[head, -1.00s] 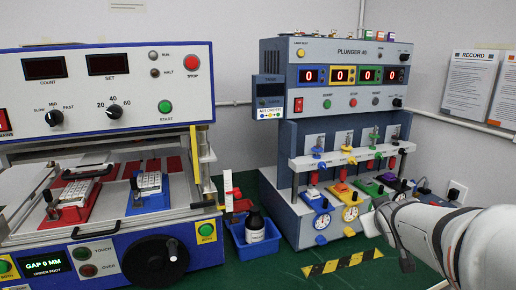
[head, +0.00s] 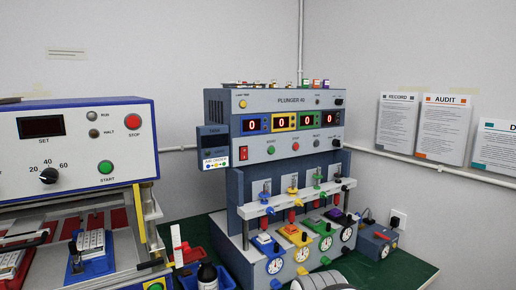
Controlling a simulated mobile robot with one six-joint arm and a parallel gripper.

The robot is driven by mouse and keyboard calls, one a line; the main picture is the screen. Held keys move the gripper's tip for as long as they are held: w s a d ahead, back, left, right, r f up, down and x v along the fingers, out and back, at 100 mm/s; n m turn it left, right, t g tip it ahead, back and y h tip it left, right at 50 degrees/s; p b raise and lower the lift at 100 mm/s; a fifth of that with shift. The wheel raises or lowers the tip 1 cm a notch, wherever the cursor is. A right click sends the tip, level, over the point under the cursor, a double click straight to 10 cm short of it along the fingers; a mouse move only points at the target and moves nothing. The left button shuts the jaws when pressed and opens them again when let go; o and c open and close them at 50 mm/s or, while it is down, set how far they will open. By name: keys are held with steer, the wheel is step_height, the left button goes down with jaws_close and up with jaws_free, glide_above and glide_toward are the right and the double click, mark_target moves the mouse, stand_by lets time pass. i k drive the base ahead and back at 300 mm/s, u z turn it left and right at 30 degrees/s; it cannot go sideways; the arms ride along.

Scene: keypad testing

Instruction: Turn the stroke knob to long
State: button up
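The grey PLUNGER 40 machine (head: 272,90) stands in the middle of the head view. Its upper panel has red digital displays showing 0. A small black knob (head: 338,101) sits at the right of this panel, and another black knob (head: 336,142) sits on the panel below. The lettering beside both is too small to read, so I cannot tell which is the stroke knob or where it points. Only a pale part of my arm shows at the bottom edge, in front of the machine. My gripper is not in view.
Coloured plunger stations with dials, including a yellow one (head: 296,236), line the machine's lower front. A blue box (head: 377,243) stands to its right. Another machine (head: 75,140) with a 20-40-60 knob (head: 48,175) fills the left.

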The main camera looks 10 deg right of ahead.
mark_target(335, 143)
steer(key=k, duration=1.3)
steer(key=z, duration=0.4)
steer(key=i, duration=1.75)
steer(key=u, duration=0.45)
